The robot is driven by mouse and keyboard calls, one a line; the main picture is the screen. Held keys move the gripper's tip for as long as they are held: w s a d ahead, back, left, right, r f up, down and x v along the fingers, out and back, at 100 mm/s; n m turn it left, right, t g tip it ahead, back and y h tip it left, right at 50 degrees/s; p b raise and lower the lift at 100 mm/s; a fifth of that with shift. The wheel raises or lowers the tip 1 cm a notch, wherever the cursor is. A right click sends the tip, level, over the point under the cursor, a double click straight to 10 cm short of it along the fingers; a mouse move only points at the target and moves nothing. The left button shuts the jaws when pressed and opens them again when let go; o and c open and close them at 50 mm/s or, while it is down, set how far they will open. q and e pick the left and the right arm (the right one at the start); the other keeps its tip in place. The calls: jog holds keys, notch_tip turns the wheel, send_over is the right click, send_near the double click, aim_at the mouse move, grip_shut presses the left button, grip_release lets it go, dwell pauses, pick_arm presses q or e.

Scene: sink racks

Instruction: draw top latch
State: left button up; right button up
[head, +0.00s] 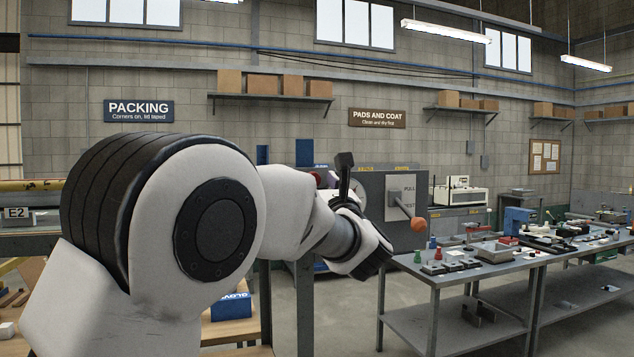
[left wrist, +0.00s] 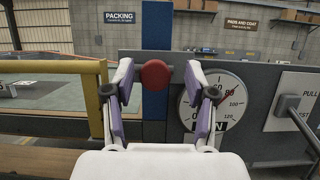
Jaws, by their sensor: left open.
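A red round knob (left wrist: 155,75) stands out in front of a blue upright strip (left wrist: 156,28) in the left wrist view; it looks like the latch knob. My left gripper (left wrist: 154,82) is open, with its two purple-padded fingers on either side of the knob. I see space between each finger and the knob, and cannot tell how far ahead the knob is. In the head view my left arm hides most of the gripper and the knob.
Right of the knob is a round dial gauge (left wrist: 218,105) on a grey panel, close to the right finger. Farther right a lever with an orange ball (head: 418,224) sticks out. A yellow rail (left wrist: 50,66) runs at left. A workbench (head: 470,270) with tools stands right.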

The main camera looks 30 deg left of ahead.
pick_arm(q)
jog(key=v, duration=0.7)
jog(key=w+a+f+m+g+h+b, duration=0.1)
jog(key=w+a+f+m+h, duration=0.15)
jog(key=f, duration=1.35)
jog(key=w+a+f+m+g+h+b, duration=0.1)
jog(key=w+f+m+h, duration=0.15)
jog(key=f, duration=1.25)
jog(key=s+f+m+g+h, duration=0.1)
jog(key=s+f+m+h, duration=0.2)
jog(key=f, duration=0.8)
jog(key=s+f+m+g, duration=0.1)
jog(key=s+f+m, duration=0.3)
jog(key=f, duration=0.7)
jog(key=s+d+f+m+g+h+b, duration=0.1)
jog(key=s+d+f+m+g+h, duration=0.15)
jog(key=s+f+m, duration=0.6)
jog(key=s+d+f+m+g+h, duration=0.1)
jog(key=s+f+m+g+h, duration=0.4)
jog(key=s+f, duration=0.7)
jog(key=s+d+m+g+h, duration=0.1)
jog(key=s+d+m, duration=0.2)
jog(key=s+m, duration=0.3)
jog(key=s+d+f+m+g, duration=0.1)
jog(key=s+m, duration=0.6)
jog(key=m, duration=0.7)
jog(key=shift+d+g+h, duration=0.35)
jog(key=shift+d+g, duration=0.2)
jog(key=shift+d, duration=0.45)
